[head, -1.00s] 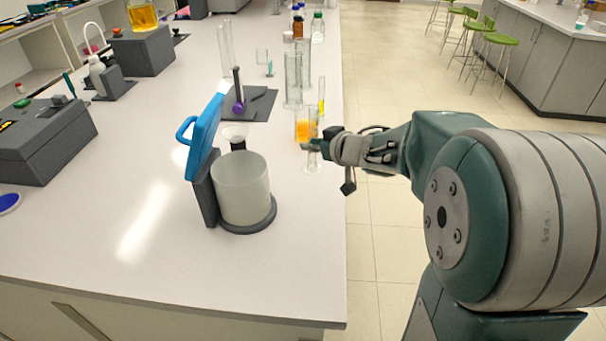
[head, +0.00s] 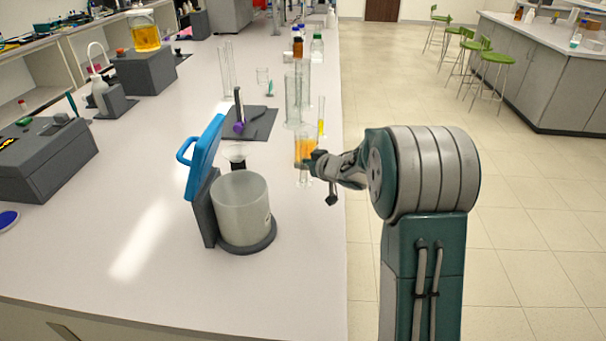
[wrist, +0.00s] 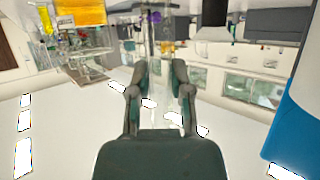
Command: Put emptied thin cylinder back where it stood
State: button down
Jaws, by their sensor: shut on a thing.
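My gripper (head: 315,162) is at the right edge of the bench, its fingers closed on a thin clear cylinder. In the wrist view the gripper (wrist: 159,75) has this see-through cylinder (wrist: 158,48) between its fingertips; it looks empty. In the head view the cylinder's clear lower part and foot (head: 304,181) show below the fingers, roughly upright. I cannot tell whether the foot touches the bench. A vessel of orange liquid (head: 304,146) is just behind the gripper, and its orange also shows in the wrist view (wrist: 82,12).
Tall clear cylinders (head: 292,98) and a thin yellow-filled one (head: 321,120) stand behind. A frosted pot (head: 241,208) on a dark base, with a raised blue lid (head: 205,158), is to the left. The front bench top (head: 190,285) is clear.

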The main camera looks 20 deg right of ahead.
aim_at(303, 174)
jog(key=shift+w+f, duration=0.45)
jog(key=shift+f, duration=0.8)
jog(key=shift+w+f, duration=0.15)
jog(key=shift+f, duration=0.75)
jog(key=c, duration=0.5)
grip_release()
jog(key=shift+f, duration=0.1)
jog(key=shift+c, duration=0.2)
